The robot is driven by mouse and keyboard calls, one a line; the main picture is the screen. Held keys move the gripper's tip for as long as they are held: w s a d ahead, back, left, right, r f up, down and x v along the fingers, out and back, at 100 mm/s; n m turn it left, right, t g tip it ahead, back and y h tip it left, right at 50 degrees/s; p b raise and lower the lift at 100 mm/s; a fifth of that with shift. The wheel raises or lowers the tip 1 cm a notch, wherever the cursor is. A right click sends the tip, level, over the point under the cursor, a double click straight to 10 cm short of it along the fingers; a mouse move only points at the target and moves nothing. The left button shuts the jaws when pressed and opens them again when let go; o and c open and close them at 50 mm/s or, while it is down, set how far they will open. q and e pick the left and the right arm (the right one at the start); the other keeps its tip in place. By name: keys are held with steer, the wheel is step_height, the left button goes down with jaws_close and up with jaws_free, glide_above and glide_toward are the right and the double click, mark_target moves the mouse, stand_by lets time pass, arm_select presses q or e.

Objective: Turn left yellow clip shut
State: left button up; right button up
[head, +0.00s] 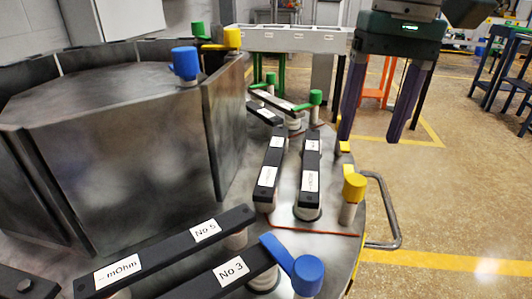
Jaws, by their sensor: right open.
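One yellow clip (232,38) is at the upper left, on the rim of the tall metal furnace shield, with its flat yellow arm pointing left. Another yellow clip (354,187) stands on a pale post at the right edge of the round plate, with its flat arm pointing away to the back. My right gripper (371,134) hangs at the upper right, fingers pointing down and spread apart, with nothing between them. It is behind and to the right of the right-hand yellow clip and well right of the upper-left one. My left gripper is out of view.
The metal shield (110,125) fills the left. Blue clips stand at the front (308,275) and on the shield (185,63); green clips (315,97) stand at the back. Black labelled bars (310,175) cover the plate. A metal handle (385,210) juts out right. Open floor lies right.

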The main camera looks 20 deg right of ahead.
mark_target(356, 178)
steer(key=f+b, duration=0.2)
steer(key=f, duration=0.7)
steer(key=shift+a+f, duration=0.2)
jaws_close()
stand_by(1.1)
